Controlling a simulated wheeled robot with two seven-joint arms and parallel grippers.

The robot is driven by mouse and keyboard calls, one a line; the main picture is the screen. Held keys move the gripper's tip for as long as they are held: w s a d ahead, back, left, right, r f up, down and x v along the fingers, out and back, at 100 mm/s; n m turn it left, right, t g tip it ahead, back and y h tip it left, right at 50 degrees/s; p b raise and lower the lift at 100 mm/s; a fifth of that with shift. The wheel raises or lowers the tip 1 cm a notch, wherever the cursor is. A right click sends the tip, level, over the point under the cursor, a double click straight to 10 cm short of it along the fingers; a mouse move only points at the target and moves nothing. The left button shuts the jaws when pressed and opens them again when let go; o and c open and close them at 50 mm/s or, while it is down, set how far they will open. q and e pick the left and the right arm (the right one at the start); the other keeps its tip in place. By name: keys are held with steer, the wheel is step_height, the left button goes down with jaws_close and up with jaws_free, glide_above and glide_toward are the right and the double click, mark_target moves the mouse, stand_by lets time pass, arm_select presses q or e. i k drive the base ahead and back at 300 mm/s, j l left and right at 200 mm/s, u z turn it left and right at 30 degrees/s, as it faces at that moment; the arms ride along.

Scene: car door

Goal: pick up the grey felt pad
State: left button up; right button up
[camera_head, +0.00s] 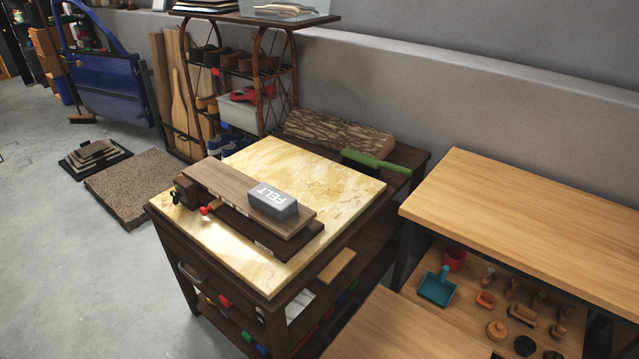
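The grey felt pad (273,201) is a small block with rounded edges and the white word FELT on its top. It lies on the right end of a brown wooden board (222,186). The board rests on a dark wooden piece on a yellow marble-like top (325,173) of a dark cabinet. Nothing covers the pad. Neither of my grippers shows in the head view.
A green-handled brush (376,162) and a bark-covered log (338,135) lie behind the marble top. A wooden workbench (540,215) stands at the right. A shelf rack (240,75) stands behind.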

mark_target(277, 204)
steer(key=i+j+z, duration=0.25)
steer(key=j, duration=0.15)
steer(key=j+z, duration=0.2)
steer(key=j, duration=0.15)
steer(key=i+j+z, duration=0.25)
steer(key=j, duration=0.2)
steer(key=k, duration=0.1)
